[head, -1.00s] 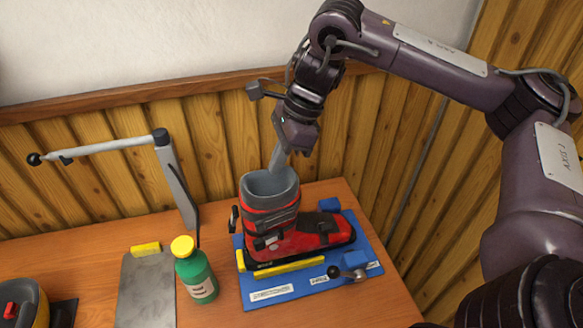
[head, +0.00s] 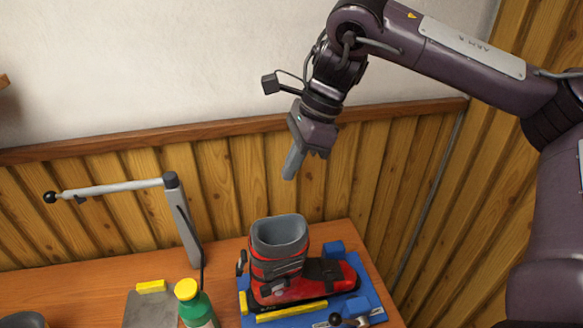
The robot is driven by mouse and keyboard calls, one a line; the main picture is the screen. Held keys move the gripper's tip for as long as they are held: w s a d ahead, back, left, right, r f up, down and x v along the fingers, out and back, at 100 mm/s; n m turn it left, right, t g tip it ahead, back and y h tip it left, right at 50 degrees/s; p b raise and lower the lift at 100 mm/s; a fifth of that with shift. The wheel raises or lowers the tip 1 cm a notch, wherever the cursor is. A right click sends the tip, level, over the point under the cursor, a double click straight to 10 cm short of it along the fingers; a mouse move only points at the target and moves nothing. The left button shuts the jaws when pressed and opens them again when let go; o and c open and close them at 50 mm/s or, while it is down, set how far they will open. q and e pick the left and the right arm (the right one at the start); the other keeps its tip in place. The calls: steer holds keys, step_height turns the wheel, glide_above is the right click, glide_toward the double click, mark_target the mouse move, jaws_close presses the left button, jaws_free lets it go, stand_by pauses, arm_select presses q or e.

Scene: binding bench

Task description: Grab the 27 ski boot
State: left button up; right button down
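A red and dark grey ski boot (head: 276,271) stands upright on a blue base plate (head: 376,295) on the bench, its cuff open at the top and its toe to the right. I cannot read a 27 on it. My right gripper (head: 292,167) hangs above the boot's cuff, apart from it, with its grey fingers pointing down. The fingers show edge-on as one, so the gap between them is hidden. No boot is in it. My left gripper is not in view.
A grey post with a side arm (head: 182,220) stands left of the boot. A green bottle with a yellow cap (head: 197,308) and a grey plate (head: 150,312) are at the front left. A lever with a round knob (head: 336,319) sits at the base plate's front. The wood-panelled wall (head: 231,190) is close behind.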

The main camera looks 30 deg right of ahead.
steer(key=shift+a, duration=0.1)
steer(key=c, duration=2)
jaws_free()
steer(key=o, duration=1.6)
steer(key=shift+c, duration=0.2)
